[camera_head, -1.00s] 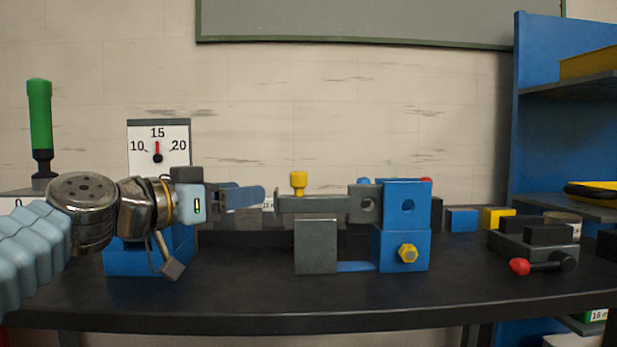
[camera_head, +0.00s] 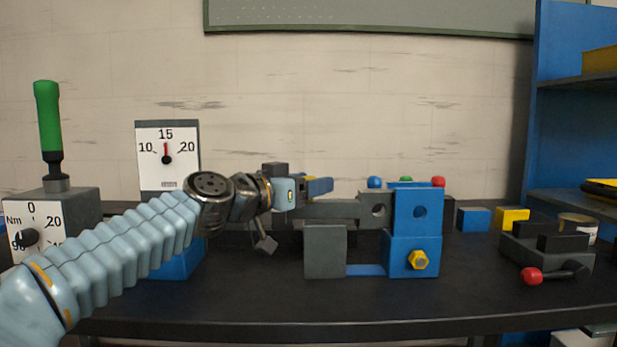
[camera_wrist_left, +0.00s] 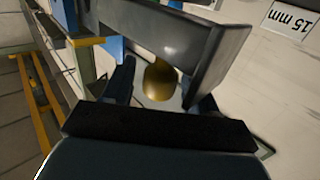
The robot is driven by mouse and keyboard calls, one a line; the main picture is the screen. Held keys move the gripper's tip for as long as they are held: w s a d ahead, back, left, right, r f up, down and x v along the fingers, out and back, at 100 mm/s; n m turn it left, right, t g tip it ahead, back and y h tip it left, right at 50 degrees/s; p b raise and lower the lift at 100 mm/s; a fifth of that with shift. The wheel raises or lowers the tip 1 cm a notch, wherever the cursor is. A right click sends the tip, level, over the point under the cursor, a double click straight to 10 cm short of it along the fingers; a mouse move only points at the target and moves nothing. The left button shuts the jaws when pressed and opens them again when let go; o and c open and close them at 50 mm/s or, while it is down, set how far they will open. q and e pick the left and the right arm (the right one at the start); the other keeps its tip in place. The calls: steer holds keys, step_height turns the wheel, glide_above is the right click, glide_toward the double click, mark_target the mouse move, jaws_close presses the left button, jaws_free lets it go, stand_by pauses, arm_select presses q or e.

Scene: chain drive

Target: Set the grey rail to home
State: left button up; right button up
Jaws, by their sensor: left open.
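The grey rail (camera_head: 332,209) is a level bar above a grey block (camera_head: 325,252); its right end has a lug with a hole, beside the blue block (camera_head: 417,205) with its own hole. It also shows as a large grey bar in the left wrist view (camera_wrist_left: 150,28). My left gripper (camera_head: 318,186) is open at the rail's left part. In the wrist view the rail's yellow knob (camera_wrist_left: 161,80) sits between the two open fingers (camera_wrist_left: 161,94); contact cannot be told. In the head view my gripper hides the knob. My right gripper is not in view.
A dial reading about 15 (camera_head: 167,150) stands behind my left arm. A gauge box (camera_head: 50,222) and a green-handled tool (camera_head: 48,117) are at left. A grey fixture with a red-knobbed lever (camera_head: 532,275) is at right, before a blue shelf (camera_head: 560,130). The table front is clear.

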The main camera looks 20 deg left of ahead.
mark_target(337, 202)
arm_select(q)
jaws_close()
steer(key=d+p, duration=0.1)
steer(key=d, duration=0.1)
steer(key=w+d, duration=0.1)
steer(key=d, duration=0.1)
steer(key=w+d+p, duration=0.1)
steer(key=d, duration=0.2)
steer(key=shift+r+p, duration=0.25)
steer(key=shift+p, duration=0.1)
steer(key=shift+c, duration=1.5)
jaws_free()
steer(key=shift+o, duration=1.2)
steer(key=shift+d, duration=0.15)
steer(key=shift+o, duration=0.3)
steer(key=shift+f, duration=0.15)
